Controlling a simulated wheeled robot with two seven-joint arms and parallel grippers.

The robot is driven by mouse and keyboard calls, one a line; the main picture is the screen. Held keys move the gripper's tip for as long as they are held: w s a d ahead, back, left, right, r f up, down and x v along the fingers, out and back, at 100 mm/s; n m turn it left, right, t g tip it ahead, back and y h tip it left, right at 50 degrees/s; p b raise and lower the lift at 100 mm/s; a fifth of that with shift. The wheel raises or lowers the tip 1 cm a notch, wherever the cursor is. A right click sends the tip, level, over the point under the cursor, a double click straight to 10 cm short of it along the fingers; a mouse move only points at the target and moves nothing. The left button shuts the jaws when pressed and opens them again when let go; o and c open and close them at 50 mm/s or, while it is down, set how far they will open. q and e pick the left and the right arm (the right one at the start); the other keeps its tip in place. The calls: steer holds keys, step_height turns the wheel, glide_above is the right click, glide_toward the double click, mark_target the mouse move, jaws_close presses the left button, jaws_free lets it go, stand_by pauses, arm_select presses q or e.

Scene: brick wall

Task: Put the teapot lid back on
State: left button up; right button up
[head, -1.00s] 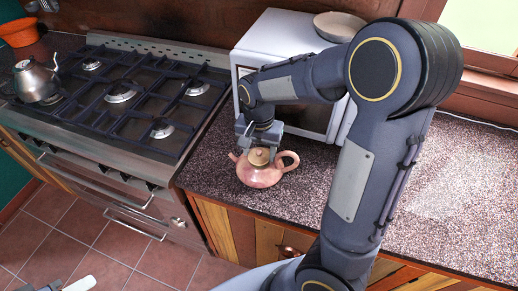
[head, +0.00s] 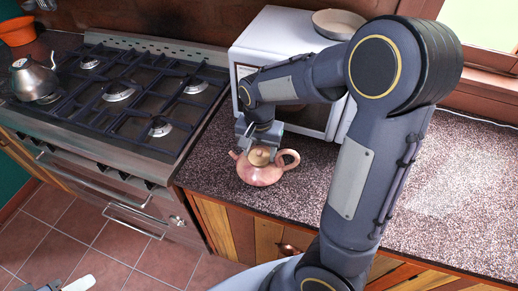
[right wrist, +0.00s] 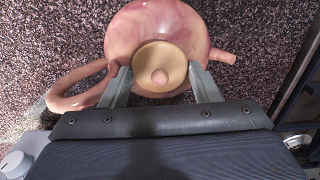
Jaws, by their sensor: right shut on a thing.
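The pink teapot (head: 261,175) stands upright on the speckled counter, its spout to the left and its handle to the right in the head view. It also shows from above in the right wrist view (right wrist: 126,38). My right gripper (head: 258,144) is shut on the round tan lid (right wrist: 160,56), with one finger on each side of it. The lid, with its small knob, is over the teapot's top opening. I cannot tell whether it is fully seated. Part of what seems to be my left gripper (head: 70,286) shows at the bottom left edge, mostly cut off.
A white microwave (head: 285,45) with a bowl (head: 339,23) on top stands behind the teapot. A gas stove (head: 125,95) with a metal kettle (head: 33,80) is to the left. The counter (head: 455,185) to the right is clear.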

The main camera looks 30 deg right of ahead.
stand_by(0.7)
steer(key=shift+s+d+f, duration=0.1)
steer(key=shift+s+f, duration=0.1)
steer(key=shift+f, duration=0.15)
steer(key=o, duration=1.1)
steer(key=shift+c, duration=0.2)
step_height(320, 180, up, 8)
steer(key=shift+f, duration=0.1)
